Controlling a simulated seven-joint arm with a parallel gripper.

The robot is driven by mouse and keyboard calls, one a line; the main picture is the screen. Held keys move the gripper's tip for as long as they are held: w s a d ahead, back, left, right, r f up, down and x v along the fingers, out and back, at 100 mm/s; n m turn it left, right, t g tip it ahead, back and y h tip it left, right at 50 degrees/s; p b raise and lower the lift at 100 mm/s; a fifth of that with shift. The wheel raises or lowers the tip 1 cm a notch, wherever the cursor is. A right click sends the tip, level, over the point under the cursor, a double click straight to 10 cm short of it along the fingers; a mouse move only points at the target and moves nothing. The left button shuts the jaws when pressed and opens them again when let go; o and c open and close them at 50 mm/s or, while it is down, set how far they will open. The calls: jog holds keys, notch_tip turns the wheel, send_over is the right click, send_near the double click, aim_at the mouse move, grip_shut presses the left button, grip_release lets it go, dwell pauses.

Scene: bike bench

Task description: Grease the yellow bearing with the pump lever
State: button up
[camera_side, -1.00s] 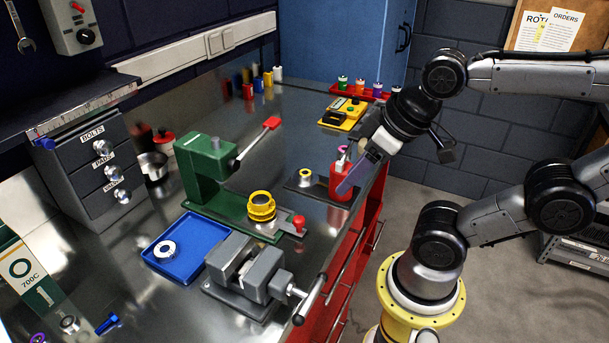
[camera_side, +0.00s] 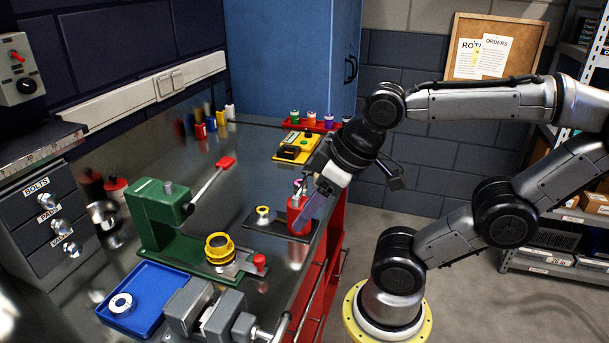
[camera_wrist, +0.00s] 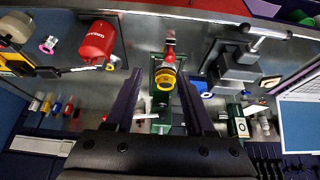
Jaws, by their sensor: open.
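A yellow bearing (camera_side: 219,240) with a dark centre sits on the slide of the green press (camera_side: 158,212). The press has a raised lever with a red grip (camera_side: 226,162). In the wrist view the bearing (camera_wrist: 165,80) shows beyond my fingers. A red grease pump (camera_side: 296,222) stands on a dark plate, partly behind my gripper; I cannot make out its lever clearly. A small yellow-ringed part (camera_side: 263,212) lies on that plate. My gripper (camera_side: 303,222) is open and empty, beside the pump in the side view. Its fingers (camera_wrist: 160,75) are apart in the wrist view.
A grey vise (camera_side: 205,305) and a blue tray (camera_side: 140,315) holding a pale ring (camera_side: 121,304) stand near the press. A yellow-black device (camera_side: 297,146) and a red rack (camera_side: 320,125) are at the back.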

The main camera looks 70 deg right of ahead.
jog(key=c, duration=0.4)
jog(key=shift+s+f+m, duration=0.15)
jog(key=shift+s+m, duration=0.15)
jog(key=shift+m, duration=0.2)
jog(key=shift+c, duration=1.4)
jog(key=r+m, duration=0.1)
jog(key=r, duration=0.1)
jog(key=d+r+m+g, duration=0.1)
jog(key=r+m, duration=0.1)
jog(key=w+r+m, duration=0.1)
jog(key=m, duration=0.1)
jog(key=shift+d+r+g+h, duration=0.3)
jog(key=shift+d+r, duration=0.05)
jog(key=shift+r, duration=0.05)
grip_shut()
jog(key=w+d+r+m+g, duration=0.2)
jog(key=w+d+r+m, duration=0.1)
jog(key=d+m, duration=0.3)
jog(key=w+d+r+m+g, duration=0.2)
jog(key=d+m, duration=0.4)
jog(key=d, duration=0.4)
notch_tip(320, 180, up, 2)
jog(key=shift+w+d+r+h, duration=0.2)
jog(key=shift+w+r+h, duration=0.1)
jog(key=shift+w, duration=0.25)
jog(key=shift+f, duration=0.1)
